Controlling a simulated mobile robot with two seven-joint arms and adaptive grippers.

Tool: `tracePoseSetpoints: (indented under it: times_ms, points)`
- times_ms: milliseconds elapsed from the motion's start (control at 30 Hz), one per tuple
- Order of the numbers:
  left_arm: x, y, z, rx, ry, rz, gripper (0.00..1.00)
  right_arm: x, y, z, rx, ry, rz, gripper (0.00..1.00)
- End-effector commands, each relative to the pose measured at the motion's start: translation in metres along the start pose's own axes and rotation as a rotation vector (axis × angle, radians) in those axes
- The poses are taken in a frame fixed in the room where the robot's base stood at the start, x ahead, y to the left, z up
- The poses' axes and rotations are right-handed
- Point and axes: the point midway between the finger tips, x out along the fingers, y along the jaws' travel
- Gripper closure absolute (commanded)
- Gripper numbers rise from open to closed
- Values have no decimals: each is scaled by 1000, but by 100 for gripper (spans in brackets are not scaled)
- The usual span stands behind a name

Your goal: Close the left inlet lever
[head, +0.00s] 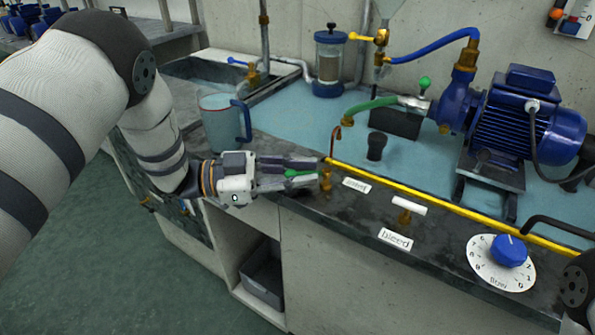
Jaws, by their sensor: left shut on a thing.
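A green lever (300,173) points left from a small brass valve (325,181) at the front edge of the bench. My left gripper (302,172) reaches in from the left, with its fingers shut around the green lever. The fingers hide much of the lever. A white label (356,185) lies just right of the valve; its small writing is hard to read. My right gripper is out of view; only a piece of my right arm shows at the lower right corner.
A white-handled bleed valve (408,206) and a blue flow knob (508,250) sit farther right along the front. A yellow pipe (440,205) runs behind them. A mug (220,120) stands behind my left wrist. A blue pump (525,108) is at the back right.

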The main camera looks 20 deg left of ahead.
Motion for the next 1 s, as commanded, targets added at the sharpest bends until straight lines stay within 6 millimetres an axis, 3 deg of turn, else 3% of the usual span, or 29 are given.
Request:
tracePoseSetpoints:
  times_ms: [133, 167, 200, 567, 1000]
  points:
    - [-2, -1, 0, 1, -4, -4, 100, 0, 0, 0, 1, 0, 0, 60]
    - [-2, -1, 0, 1, -4, -4, 81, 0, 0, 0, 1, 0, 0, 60]
    - [-2, -1, 0, 1, -4, -4, 72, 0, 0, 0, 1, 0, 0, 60]
    - [-7, -1, 1, 1, -4, -4, 72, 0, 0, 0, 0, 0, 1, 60]
    - [-109, -1, 0, 1, -5, -6, 72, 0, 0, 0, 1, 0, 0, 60]
